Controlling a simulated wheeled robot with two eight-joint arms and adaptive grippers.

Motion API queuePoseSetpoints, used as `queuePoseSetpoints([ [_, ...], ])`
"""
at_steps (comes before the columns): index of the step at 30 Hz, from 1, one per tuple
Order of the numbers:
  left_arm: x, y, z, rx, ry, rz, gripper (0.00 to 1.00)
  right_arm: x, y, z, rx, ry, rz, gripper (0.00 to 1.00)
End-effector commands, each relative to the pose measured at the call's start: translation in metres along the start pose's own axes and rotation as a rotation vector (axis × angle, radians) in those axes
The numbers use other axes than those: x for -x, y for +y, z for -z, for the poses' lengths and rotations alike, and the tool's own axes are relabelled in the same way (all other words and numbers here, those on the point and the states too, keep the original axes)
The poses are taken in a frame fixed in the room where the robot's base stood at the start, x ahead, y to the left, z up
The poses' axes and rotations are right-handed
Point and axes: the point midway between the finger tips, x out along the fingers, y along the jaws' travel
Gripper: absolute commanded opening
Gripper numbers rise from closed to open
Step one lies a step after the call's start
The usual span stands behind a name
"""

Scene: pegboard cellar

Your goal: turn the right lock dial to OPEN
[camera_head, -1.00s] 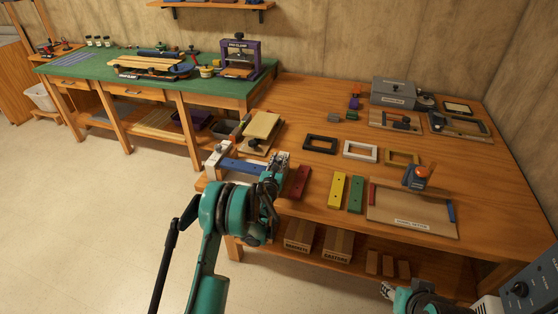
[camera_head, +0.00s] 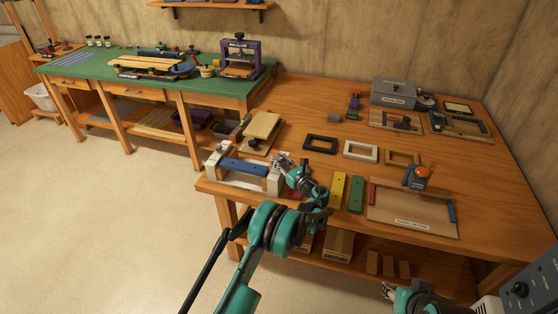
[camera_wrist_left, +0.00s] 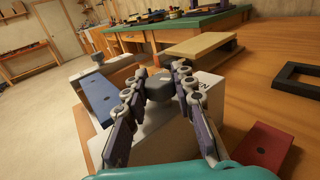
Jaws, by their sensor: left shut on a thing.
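The lock fixture stands at the table's left front corner. It has a left white block (camera_head: 214,161), a blue bar (camera_head: 244,167) and a right white block (camera_head: 272,184). The right lock dial (camera_wrist_left: 160,88) is a dark grey knob on top of the right block. My left gripper (camera_head: 281,161) reaches it from the right, and its fingers are shut on the dial in the left wrist view. The left dial (camera_wrist_left: 97,57) shows dark on the left block. A bit of dark lettering shows beside the right finger; the rest is hidden. My right gripper (camera_head: 388,291) shows only partly at the bottom edge.
A red block (camera_wrist_left: 258,150) lies close to the right of the fixture. Yellow (camera_head: 338,190) and green (camera_head: 356,194) bars lie beyond it. A black frame (camera_head: 320,144) lies behind the bars.

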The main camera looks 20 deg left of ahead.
Motion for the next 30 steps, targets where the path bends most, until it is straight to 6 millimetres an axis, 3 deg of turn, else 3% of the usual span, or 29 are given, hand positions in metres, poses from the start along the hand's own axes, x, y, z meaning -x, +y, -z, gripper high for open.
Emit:
queuePoseSetpoints([
  [12, -0.0002, -0.0004, -0.0001, 0.000, -0.001, -0.201, 0.00, 0.0000, 0.0000, 0.0000, 0.000, 0.000, 0.000, 0.40],
  [29, -0.0007, 0.0003, -0.0003, 0.000, -0.001, -0.232, 0.00, 0.0000, 0.0000, 0.0000, 0.000, 0.000, 0.000, 0.40],
  [30, -0.0007, 0.0003, -0.0003, 0.000, -0.001, -0.232, 0.28, 0.0000, 0.0000, 0.0000, 0.000, 0.000, 0.000, 0.40],
])
